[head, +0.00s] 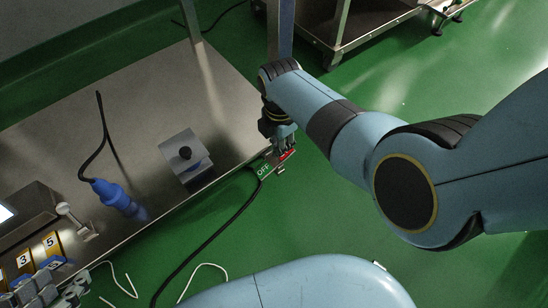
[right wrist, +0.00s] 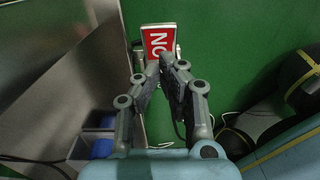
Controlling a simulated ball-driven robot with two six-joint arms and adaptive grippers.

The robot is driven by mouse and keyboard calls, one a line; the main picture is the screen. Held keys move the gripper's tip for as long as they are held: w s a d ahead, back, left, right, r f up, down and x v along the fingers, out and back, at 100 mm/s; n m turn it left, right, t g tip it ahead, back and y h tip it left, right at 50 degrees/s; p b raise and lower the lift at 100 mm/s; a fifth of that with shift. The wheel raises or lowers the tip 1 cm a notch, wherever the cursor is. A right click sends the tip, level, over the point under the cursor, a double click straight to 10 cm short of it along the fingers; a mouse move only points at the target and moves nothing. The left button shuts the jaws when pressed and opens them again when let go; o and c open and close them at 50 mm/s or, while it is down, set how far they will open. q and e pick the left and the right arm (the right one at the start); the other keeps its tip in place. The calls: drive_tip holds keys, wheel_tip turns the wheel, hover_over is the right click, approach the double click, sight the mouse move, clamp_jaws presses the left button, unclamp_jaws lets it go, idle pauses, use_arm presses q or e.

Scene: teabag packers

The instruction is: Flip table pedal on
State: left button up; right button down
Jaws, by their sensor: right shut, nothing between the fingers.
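The gripper hides part of the pedal. My left gripper is not in view.
A black cable (head: 215,235) runs from the pedal over the green floor. A metal cart (head: 350,35) stands at the back.

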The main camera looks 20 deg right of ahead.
use_arm(q)
drive_tip(key=shift+s+f+b, duration=0.2)
drive_tip(key=shift+f+b, duration=0.2)
drive_tip(key=shift+f, duration=0.15)
drive_tip(key=shift+s+f+b, duration=0.15)
drive_tip(key=shift+f+b, duration=0.25)
drive_tip(key=shift+f, duration=0.1)
use_arm(e)
drive_tip(key=shift+f, duration=1.45)
use_arm(q)
drive_tip(key=shift+r, duration=0.1)
use_arm(e)
drive_tip(key=shift+w+r+p, duration=0.1)
drive_tip(key=shift+r+p, duration=0.7)
drive_tip(key=shift+r, duration=0.15)
wheel_tip(320, 180, up, 5)
drive_tip(key=p, duration=0.5)
drive_tip(key=shift+r, duration=0.2)
use_arm(q)
wheel_tip(320, 180, up, 8)
drive_tip(key=w, duration=0.2)
drive_tip(key=shift+w+t, duration=0.25)
drive_tip(key=shift+t, duration=0.15)
use_arm(e)
drive_tip(key=shift+f, duration=0.1)
